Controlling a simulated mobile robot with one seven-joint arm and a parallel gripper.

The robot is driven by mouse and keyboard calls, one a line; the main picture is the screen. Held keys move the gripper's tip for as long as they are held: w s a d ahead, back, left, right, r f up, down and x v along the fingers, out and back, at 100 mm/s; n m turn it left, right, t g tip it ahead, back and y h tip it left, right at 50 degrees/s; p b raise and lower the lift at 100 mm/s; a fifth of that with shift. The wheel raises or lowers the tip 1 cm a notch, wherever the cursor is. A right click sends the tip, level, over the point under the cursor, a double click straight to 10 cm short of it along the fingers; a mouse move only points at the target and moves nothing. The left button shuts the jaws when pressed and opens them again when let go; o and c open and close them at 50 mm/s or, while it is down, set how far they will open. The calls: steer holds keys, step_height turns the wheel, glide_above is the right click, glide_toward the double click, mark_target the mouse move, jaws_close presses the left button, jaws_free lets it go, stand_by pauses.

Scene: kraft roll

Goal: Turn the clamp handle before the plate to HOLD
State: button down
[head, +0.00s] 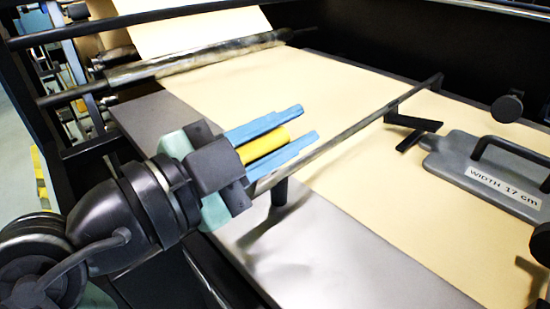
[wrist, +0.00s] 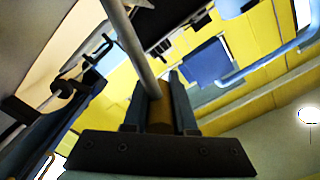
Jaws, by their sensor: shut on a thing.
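My gripper (head: 306,124) has blue fingers shut on a yellow grip (head: 262,146), above the near edge of the grey metal plate (head: 350,255). The yellow grip looks like the clamp handle's. In the wrist view my gripper (wrist: 156,88) holds a brownish-yellow piece (wrist: 158,116) between its fingers, with a grey rod (wrist: 133,45) running up from there. In the head view a thin dark bar (head: 355,128) runs from beside my gripper across the paper. Its joint with the grip is hidden by my fingers. No HOLD mark is readable.
Tan kraft paper (head: 300,90) runs under a roller (head: 195,65) and across the plate. A grey block (head: 480,185) labelled "WIDTH 17 cm" with a black handle lies on the paper at right. Black knobs (head: 507,107) stand near the right edge. The plate's front is clear.

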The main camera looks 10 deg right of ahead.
steer(key=shift+s+d+f+m+b, duration=0.35)
steer(key=shift+m+b, duration=0.3)
steer(key=shift+b, duration=0.3)
steer(key=shift+s+d+f+m+b, duration=0.2)
steer(key=shift+s+m+b, duration=0.2)
steer(key=shift+m+b, duration=0.4)
steer(key=c, duration=0.7)
jaws_free()
steer(key=shift+c, duration=0.2)
steer(key=shift+s+r, duration=0.1)
steer(key=v, duration=1.3)
steer(key=shift+a, duration=0.1)
